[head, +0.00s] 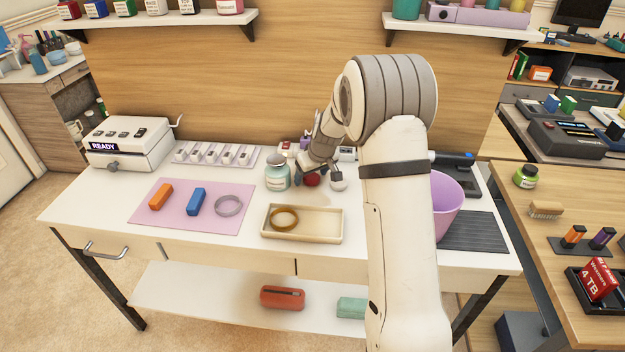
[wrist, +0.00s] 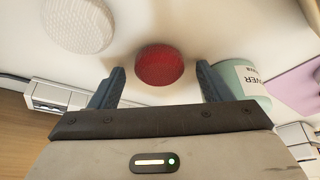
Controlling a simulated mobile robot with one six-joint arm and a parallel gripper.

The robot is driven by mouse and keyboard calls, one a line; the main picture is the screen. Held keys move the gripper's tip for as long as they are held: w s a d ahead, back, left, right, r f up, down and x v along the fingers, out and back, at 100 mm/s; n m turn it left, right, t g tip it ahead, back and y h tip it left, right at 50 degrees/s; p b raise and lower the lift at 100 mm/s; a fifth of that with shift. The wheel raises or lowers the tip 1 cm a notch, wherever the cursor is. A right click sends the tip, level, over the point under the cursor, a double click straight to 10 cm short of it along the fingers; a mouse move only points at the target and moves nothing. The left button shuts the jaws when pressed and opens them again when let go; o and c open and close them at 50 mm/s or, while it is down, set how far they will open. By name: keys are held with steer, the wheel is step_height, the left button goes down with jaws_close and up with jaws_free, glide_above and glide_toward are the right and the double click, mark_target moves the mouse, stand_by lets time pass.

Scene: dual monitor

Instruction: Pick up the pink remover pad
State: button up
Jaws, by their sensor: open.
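My gripper (wrist: 160,68) is open, with one dark finger on each side of a round red pad-like piece (wrist: 160,65). That piece lies on the white table between the fingertips, and a gap shows on both sides. It also shows in the head view (head: 312,180), partly under my gripper. A round white textured piece (wrist: 78,24) lies beside it, and shows to its right in the head view (head: 338,185). I see no clearly pink pad; the red piece is the nearest in colour.
A pale green jar (wrist: 242,80) with a label ending in "OVER" stands close to one finger. A cream tray (head: 318,225) with a brown ring lies in front. A pink mat (head: 180,220) lies left, and a purple bin (head: 446,203) stands right behind my arm.

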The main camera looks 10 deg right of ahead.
mark_target(313, 177)
steer(key=shift+c, duration=0.3)
steer(key=c, duration=1)
steer(key=shift+r, duration=0.2)
step_height(313, 177, up, 10)
steer(key=f+p, duration=0.1)
steer(key=s+d+r+b, duration=0.2)
steer(key=s+d+r, duration=0.2)
steer(key=s+d, duration=0.7)
steer(key=s+d+r+b, duration=0.3)
steer(key=s+d+r, duration=0.1)
steer(key=s+d, duration=0.8)
steer(key=shift+s+d+r, duration=0.3)
steer(key=shift+d+r, duration=0.05)
steer(key=shift+d, duration=0.05)
